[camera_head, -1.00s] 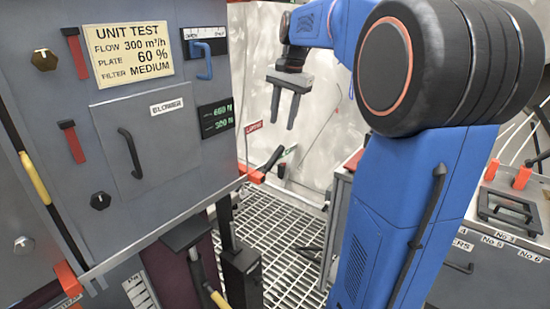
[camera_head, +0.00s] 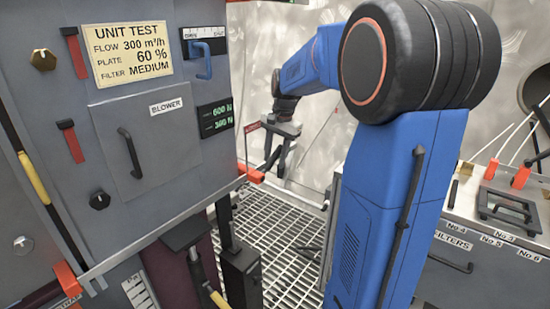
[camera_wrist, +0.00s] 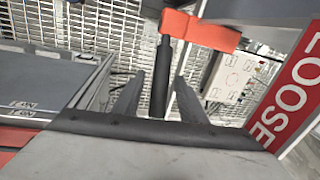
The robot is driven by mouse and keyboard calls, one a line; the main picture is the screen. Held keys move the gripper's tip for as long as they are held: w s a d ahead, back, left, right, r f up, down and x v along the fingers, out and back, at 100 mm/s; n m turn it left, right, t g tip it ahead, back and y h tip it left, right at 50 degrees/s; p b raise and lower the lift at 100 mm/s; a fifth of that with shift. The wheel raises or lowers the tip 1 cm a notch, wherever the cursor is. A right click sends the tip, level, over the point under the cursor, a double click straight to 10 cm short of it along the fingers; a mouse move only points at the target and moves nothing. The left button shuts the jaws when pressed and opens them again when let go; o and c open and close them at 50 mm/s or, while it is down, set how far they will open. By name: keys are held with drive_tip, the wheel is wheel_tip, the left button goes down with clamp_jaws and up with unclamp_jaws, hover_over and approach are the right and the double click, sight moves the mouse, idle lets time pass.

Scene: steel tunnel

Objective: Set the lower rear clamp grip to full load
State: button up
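The lower rear clamp grip (camera_head: 271,161) is a black handle sticking out from an orange bracket (camera_head: 253,174) at the cabinet's lower right corner. In the wrist view the black grip (camera_wrist: 158,85) extends from the orange bracket (camera_wrist: 200,30), beside a red LOOSE label (camera_wrist: 290,98). My gripper (camera_head: 275,163) is at the grip in the head view, partly overlapping it. In the wrist view my gripper (camera_wrist: 157,85) is open, with the grip between its two fingers and gaps on both sides. Whether the grip is at full finger depth is hard to tell.
The grey cabinet (camera_head: 155,225) carries a test card (camera_head: 127,52), a blue handle (camera_head: 205,60) and a small green readout (camera_head: 215,117). A filter bench (camera_head: 460,225) stands at the right. Grated floor (camera_head: 275,235) lies between them.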

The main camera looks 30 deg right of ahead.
drive_tip(key=shift+f, duration=0.15)
drive_tip(key=shift+c, duration=0.7)
clamp_jaws()
drive_tip(key=shift+w+d+f+m+g+y, duration=0.1)
drive_tip(key=shift+d+f+g+y, duration=0.2)
drive_tip(key=shift+f+y, duration=0.55)
drive_tip(key=shift+w+d+f+m+g+y, duration=0.1)
drive_tip(key=shift+f+g+y, duration=0.25)
drive_tip(key=shift+f+y, duration=0.5)
drive_tip(key=shift+d+f+m+g+y, duration=0.15)
drive_tip(key=shift+f+g+y, duration=0.35)
drive_tip(key=shift+y, duration=0.6)
drive_tip(key=shift+f, duration=0.1)
drive_tip(key=shift+o, duration=0.7)
unclamp_jaws()
